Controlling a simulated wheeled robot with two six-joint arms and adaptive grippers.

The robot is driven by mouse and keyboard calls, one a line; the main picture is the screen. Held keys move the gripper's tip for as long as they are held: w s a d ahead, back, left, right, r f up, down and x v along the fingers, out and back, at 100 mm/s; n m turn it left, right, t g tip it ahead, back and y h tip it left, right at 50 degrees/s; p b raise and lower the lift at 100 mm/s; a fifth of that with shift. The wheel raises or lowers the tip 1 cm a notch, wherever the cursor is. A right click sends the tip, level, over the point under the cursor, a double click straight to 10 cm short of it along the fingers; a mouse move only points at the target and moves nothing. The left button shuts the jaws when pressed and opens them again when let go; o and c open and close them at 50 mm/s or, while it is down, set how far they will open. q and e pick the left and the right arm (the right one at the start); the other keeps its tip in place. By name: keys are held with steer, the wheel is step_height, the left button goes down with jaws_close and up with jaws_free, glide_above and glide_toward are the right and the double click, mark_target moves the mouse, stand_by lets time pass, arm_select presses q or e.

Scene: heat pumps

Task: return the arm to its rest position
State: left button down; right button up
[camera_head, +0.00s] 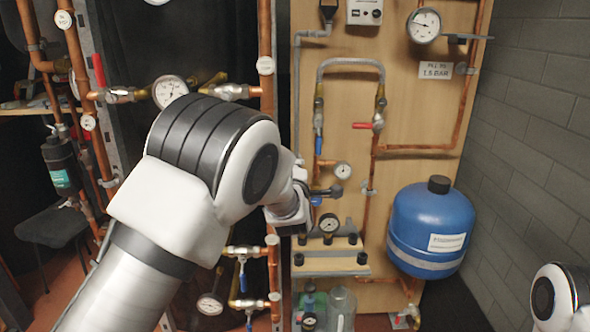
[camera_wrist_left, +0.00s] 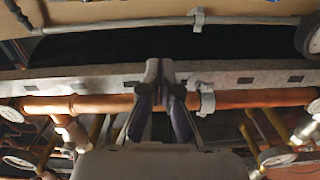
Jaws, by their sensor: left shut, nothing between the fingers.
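My left arm (camera_head: 165,215) comes in from the lower left of the head view and is raised and bent in front of the pipework. My left gripper (camera_head: 328,193) is partly hidden behind its own wrist, in front of the wooden panel. In the left wrist view the two fingers of my left gripper (camera_wrist_left: 160,72) are together and empty. They appear in front of a copper pipe (camera_wrist_left: 240,99) and a grey perforated rail (camera_wrist_left: 90,82); I cannot tell the gap. A small part of my right arm (camera_head: 562,300) shows at the lower right; its gripper is out of view.
The wooden panel (camera_head: 430,90) carries copper pipes, gauges and valves. A blue tank (camera_head: 430,222) hangs at its lower right. A red-handled valve (camera_head: 368,125) sits above the left gripper. A grey block wall (camera_head: 535,130) bounds the right; dark floor lies before it.

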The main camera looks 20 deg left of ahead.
arm_select(q)
steer(key=s+a+f+m+g+p, duration=0.1)
steer(key=s+a+f+g+p, duration=0.2)
steer(key=s+f, duration=0.45)
steer(key=s+a+f+m+g+p, duration=0.15)
steer(key=s+f, duration=0.25)
steer(key=f, duration=0.7)
steer(key=s+a+f+m+g+p, duration=0.1)
steer(key=s+a+f+g+p, duration=0.3)
steer(key=f, duration=0.5)
steer(key=s+d+f+m+g+h, duration=0.1)
steer(key=s+m, duration=0.4)
steer(key=s, duration=0.7)
steer(key=s+d+f+m+g+h+p, duration=0.1)
steer(key=s+m+g, duration=0.4)
steer(key=s, duration=0.7)
steer(key=s+d+f+m+g+h+p, duration=0.1)
steer(key=s+f+m+g+h, duration=0.1)
steer(key=s+m, duration=0.4)
steer(key=s+f+g, duration=0.1)
steer(key=s, duration=0.4)
steer(key=shift+s+d+f, duration=0.15)
steer(key=shift+s+f, duration=0.15)
steer(key=shift+s, duration=0.1)
